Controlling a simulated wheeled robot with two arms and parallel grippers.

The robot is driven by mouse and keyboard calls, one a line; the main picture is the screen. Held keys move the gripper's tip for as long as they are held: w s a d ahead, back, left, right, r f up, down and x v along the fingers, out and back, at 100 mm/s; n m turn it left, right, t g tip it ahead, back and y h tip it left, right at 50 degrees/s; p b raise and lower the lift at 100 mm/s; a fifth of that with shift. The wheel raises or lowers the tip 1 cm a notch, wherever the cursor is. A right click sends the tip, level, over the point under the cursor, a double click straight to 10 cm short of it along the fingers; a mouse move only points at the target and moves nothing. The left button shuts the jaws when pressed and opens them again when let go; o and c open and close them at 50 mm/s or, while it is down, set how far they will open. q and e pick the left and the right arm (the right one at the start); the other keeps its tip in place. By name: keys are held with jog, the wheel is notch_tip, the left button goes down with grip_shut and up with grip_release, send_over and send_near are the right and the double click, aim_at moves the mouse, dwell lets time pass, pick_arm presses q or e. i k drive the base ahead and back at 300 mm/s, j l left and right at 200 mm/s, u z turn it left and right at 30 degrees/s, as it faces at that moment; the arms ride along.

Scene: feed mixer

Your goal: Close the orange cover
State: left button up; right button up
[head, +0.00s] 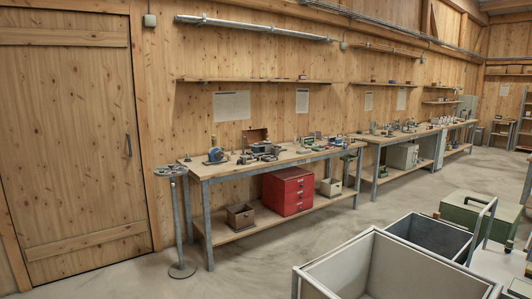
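I see no orange cover in the head view. Neither of my grippers shows in it. A small reddish-brown box (255,136) stands at the back of the near workbench (215,173); it is too small to tell whether it has a cover.
A large open grey bin (335,262) fills the bottom right, with a dark-lined bin (440,237) and a green box (478,212) behind it. A thin stand (177,220) is left of the workbench. A red drawer cabinet (288,191) sits on its lower shelf. The concrete floor between is clear.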

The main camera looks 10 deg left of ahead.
aim_at(256, 135)
jog(key=i+j+u, duration=0.25)
jog(key=i+u, duration=0.2)
jog(key=i+j+u, duration=0.1)
jog(key=i+u, duration=0.35)
jog(key=i+j+u, duration=0.3)
jog(key=i, duration=0.35)
jog(key=i+u, duration=0.3)
jog(key=i, duration=0.3)
jog(key=i+l+z, duration=0.2)
jog(key=i+z, duration=0.3)
jog(key=i, duration=0.15)
jog(key=i+z, duration=0.5)
jog(key=i+j+z, duration=0.45)
jog(key=i, duration=0.25)
jog(key=i+l+z, duration=0.2)
jog(key=i+z, duration=0.3)
jog(key=i, duration=0.25)
jog(key=i+j+z, duration=0.1)
jog(key=i+z, duration=0.4)
jog(key=i, duration=0.25)
